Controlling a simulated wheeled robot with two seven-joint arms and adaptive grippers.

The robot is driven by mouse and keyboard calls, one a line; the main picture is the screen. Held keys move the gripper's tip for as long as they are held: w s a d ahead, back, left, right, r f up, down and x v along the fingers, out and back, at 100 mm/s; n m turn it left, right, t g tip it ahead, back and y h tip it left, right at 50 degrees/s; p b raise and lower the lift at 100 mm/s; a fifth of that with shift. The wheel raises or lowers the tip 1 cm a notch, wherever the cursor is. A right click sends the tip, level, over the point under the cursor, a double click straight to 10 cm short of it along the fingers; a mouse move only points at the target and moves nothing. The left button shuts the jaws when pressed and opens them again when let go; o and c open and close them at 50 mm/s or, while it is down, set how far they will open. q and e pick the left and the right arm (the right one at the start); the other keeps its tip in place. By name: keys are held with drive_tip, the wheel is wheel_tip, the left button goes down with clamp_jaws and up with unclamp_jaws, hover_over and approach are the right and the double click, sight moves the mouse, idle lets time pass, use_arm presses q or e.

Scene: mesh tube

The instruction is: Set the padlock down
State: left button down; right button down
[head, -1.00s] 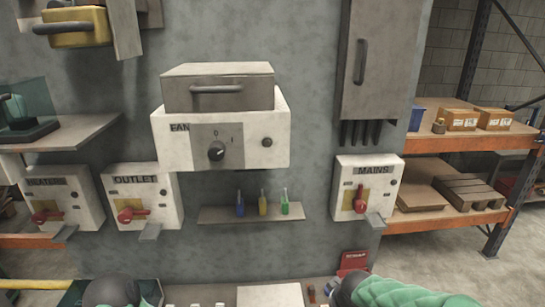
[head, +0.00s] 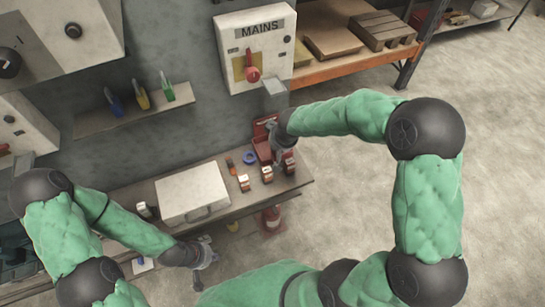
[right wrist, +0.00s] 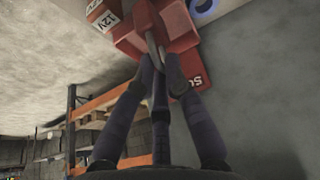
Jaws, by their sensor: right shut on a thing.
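My right gripper (right wrist: 158,62) has its fingers closed together in the right wrist view. They are shut on the grey shackle of what looks like the red padlock (right wrist: 133,42), close to a red holder with white lettering (right wrist: 190,75). In the head view the right gripper (head: 281,152) is over the bench's right end, in front of the red holder (head: 262,130). The padlock cannot be made out there, and whether it touches anything is unclear. My left gripper (head: 207,258) hangs in front of the bench with its fingers spread, empty.
The bench (head: 226,203) carries a white case (head: 193,191), a blue ring (head: 249,157) and several small blocks. The MAINS box (head: 256,45) with a red lever is on the wall above. A red extinguisher (head: 271,216) stands below the bench. Open floor lies right.

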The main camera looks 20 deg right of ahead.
sight(277, 155)
wheel_tip(277, 155, down, 4)
drive_tip(key=shift+s+a+f+b, duration=0.1)
drive_tip(key=shift+a+f+b, duration=0.05)
drive_tip(key=shift+b, duration=0.4)
drive_tip(key=shift+f+b, duration=0.65)
drive_tip(key=shift+f, duration=1.35)
drive_tip(key=shift+f, duration=0.15)
drive_tip(key=c, duration=1.6)
unclamp_jaws()
